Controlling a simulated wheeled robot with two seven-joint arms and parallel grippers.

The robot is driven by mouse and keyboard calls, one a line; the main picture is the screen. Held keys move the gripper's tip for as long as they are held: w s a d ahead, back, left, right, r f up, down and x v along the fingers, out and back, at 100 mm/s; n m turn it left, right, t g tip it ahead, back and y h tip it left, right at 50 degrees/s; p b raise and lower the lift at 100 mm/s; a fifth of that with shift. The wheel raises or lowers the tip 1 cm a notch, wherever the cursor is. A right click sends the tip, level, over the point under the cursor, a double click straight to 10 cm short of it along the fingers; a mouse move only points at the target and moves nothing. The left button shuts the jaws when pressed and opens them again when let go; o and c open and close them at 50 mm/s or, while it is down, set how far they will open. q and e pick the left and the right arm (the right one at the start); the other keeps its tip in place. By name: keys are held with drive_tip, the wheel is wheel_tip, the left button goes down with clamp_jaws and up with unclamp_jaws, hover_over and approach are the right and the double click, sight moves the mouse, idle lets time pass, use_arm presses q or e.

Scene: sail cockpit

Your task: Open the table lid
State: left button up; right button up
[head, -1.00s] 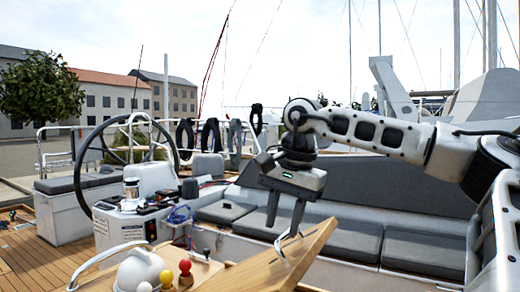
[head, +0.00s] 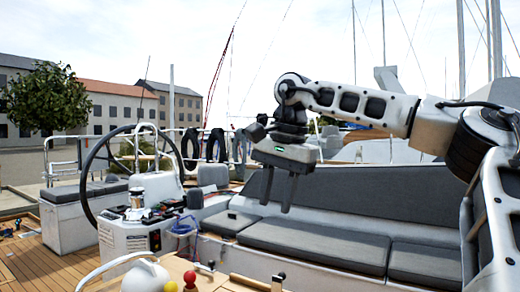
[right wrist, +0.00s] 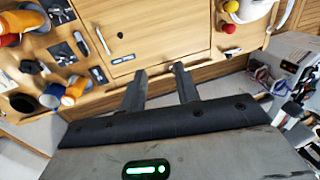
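The wooden table (right wrist: 250,58) fills the upper part of the right wrist view; only its near edge shows at the bottom of the head view. A plain wooden panel (right wrist: 160,28) with a dark outline looks flat in the tabletop. It looks like the lid, but I cannot tell for sure. A pale metal handle (right wrist: 103,40) lies near the panel's left side. My right gripper (head: 276,207) is raised above the table, fingers apart and empty; they also show in the right wrist view (right wrist: 160,69). My left gripper is not in view.
Red and yellow knobs (right wrist: 231,17) stand on the table beside the panel. Orange and blue cups (right wrist: 62,93) sit at its left side. A grey cushioned bench (head: 315,242) is behind the gripper. A steering wheel (head: 88,170) stands at the left.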

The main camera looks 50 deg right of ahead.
drive_tip(key=w+r, duration=0.3)
drive_tip(key=r, duration=0.5)
drive_tip(key=shift+w+a+r, duration=0.2)
drive_tip(key=shift+w+a, duration=0.05)
drive_tip(key=shift+a, duration=0.15)
idle(0.3)
idle(0.7)
